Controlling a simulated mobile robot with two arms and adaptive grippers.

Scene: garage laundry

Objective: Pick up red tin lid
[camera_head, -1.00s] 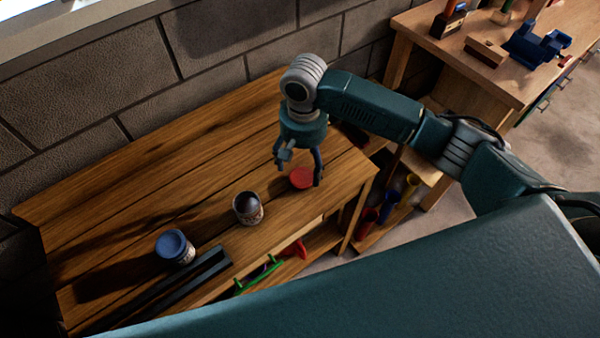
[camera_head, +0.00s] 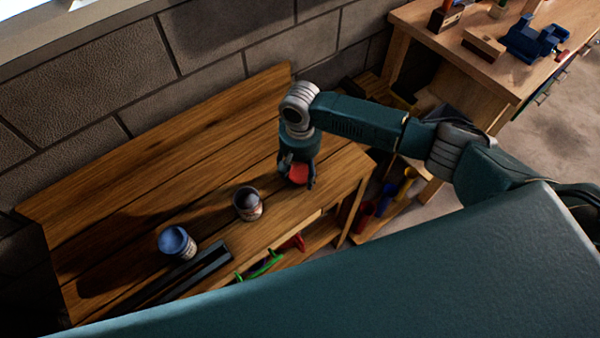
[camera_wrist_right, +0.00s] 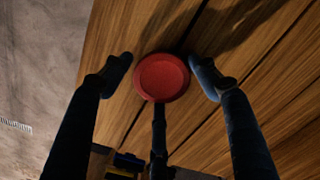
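The red tin lid (camera_head: 299,173) is a round, shallow disc lying on the wooden bench near its right end. In the right wrist view the lid (camera_wrist_right: 161,77) lies between the two fingers, with a gap on each side. My right gripper (camera_head: 297,182) is open, pointing down and low over the lid; its fingertips also show in the wrist view (camera_wrist_right: 161,72). Part of the lid is hidden by the gripper in the head view. My left gripper is not in view.
A workbench (camera_head: 420,35) with a blue vise (camera_head: 533,38) stands at the upper right.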

